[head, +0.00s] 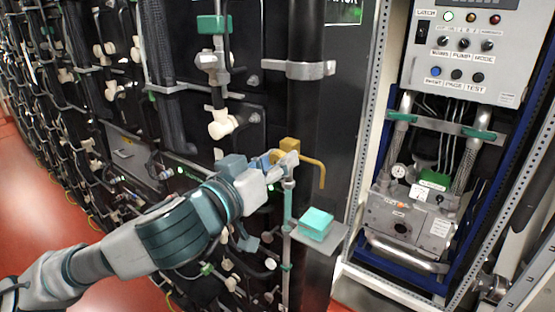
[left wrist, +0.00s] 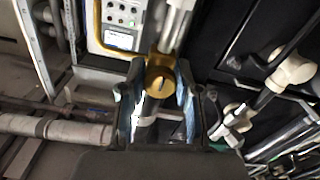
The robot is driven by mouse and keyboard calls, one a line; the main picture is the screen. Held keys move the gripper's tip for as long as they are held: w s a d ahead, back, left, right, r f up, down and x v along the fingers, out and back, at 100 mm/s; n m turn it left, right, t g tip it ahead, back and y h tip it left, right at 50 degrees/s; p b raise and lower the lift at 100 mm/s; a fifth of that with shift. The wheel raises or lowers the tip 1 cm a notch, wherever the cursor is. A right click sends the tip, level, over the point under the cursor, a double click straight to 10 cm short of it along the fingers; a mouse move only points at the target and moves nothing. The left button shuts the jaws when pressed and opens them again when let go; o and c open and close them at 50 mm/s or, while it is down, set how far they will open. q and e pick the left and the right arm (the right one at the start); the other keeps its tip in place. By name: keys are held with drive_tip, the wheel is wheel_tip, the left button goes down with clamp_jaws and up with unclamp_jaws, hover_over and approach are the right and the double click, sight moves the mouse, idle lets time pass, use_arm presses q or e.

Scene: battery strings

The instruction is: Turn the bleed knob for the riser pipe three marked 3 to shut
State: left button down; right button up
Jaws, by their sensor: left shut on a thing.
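A brass-yellow bleed valve (head: 289,144) with a bent yellow spout (head: 321,172) sits on the front of the dark riser pipe (head: 306,110). My left gripper (head: 274,160) reaches it from the left in the head view. The fingers are shut on the knob from both sides. No number 3 mark is readable on the pipe. My right gripper is not in view.
A small shelf (head: 325,243) with a turquoise block (head: 316,222) stands just below the spout. A white valve fitting (head: 222,124) hangs above left. A grey control panel (head: 465,50) and pump unit (head: 410,215) are at right. Battery racks (head: 60,100) fill the left.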

use_arm(q)
drive_tip(key=shift+f, duration=0.15)
drive_tip(key=shift+m, duration=0.3)
drive_tip(key=c, duration=0.8)
unclamp_jaws()
drive_tip(key=shift+w, duration=0.1)
drive_tip(key=shift+a, duration=0.1)
drive_tip(key=shift+s+a+r, duration=0.2)
drive_tip(key=shift+s+a, duration=0.15)
drive_tip(key=shift+s, duration=0.15)
drive_tip(key=v, duration=1)
drive_tip(key=shift+s+a, duration=0.25)
drive_tip(key=shift+a, duration=0.05)
drive_tip(key=shift+f, duration=0.15)
